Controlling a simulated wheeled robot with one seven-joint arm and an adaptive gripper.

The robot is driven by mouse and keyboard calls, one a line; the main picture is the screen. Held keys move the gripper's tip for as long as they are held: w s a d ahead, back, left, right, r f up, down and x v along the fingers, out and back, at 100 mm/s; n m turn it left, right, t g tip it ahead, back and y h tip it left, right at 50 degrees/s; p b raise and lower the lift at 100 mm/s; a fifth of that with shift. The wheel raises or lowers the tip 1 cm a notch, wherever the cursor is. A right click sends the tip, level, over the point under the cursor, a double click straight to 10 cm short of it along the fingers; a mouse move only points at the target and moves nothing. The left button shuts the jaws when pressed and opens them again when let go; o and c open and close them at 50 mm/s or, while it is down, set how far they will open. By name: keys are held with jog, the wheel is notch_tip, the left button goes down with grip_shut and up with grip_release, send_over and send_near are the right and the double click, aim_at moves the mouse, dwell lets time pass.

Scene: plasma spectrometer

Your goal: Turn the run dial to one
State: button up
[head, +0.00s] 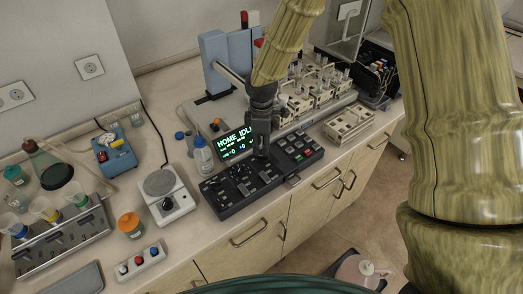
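The black control panel (232,205) lies near the front edge of the bench, with several dark knobs on its left part and several small buttons (298,145) on its right part. I cannot read the knob labels, so I cannot tell which one is the run dial or where it points. A dark display (232,148) behind the panel shows green text reading "HOME" and what looks like "IDLE". My gripper (262,152) points down at the panel's back middle, in front of the display's right end. The fingers are small and dark, and they hide what is under them. I cannot tell whether they touch a knob.
A beige rack (349,125) stands to the right. A small button box (141,261) lies at the front left.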

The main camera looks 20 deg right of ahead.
notch_tip(320, 180, up, 8)
dwell(0.4)
jog(key=shift+f, duration=0.1)
